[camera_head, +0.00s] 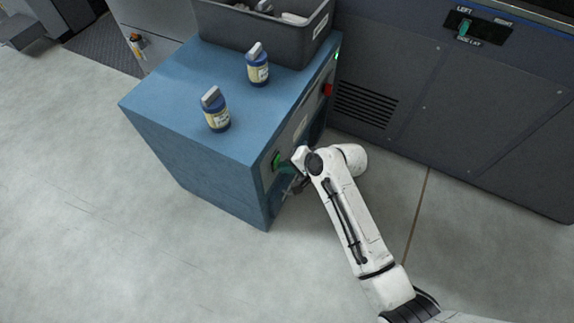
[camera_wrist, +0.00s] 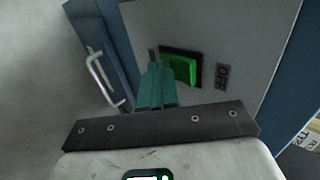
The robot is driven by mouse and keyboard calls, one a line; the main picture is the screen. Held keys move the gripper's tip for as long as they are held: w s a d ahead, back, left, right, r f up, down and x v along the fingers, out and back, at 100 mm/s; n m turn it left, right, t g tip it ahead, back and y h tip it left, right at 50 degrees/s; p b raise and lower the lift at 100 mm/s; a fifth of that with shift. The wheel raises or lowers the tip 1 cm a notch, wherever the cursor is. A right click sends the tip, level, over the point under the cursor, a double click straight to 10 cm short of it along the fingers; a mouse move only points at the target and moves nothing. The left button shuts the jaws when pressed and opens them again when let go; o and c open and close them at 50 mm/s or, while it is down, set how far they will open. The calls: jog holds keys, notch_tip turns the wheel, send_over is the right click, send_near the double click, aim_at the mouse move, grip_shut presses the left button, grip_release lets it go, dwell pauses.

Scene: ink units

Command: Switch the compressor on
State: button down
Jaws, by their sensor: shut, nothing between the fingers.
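The compressor is a blue cabinet (camera_head: 190,115) with a grey control panel on its right-hand face. The arm hides part of the panel in the head view.
A red button (camera_head: 327,90) and a green light (camera_head: 338,55) are farther along the panel. A metal handle (camera_wrist: 101,80) lies left of the switch. A dark machine (camera_head: 430,100) stands behind.

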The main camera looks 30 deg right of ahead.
jog(key=shift+r, duration=0.2)
jog(key=shift+r+p, duration=0.65)
jog(key=shift+p, duration=0.3)
jog(key=shift+s, duration=0.1)
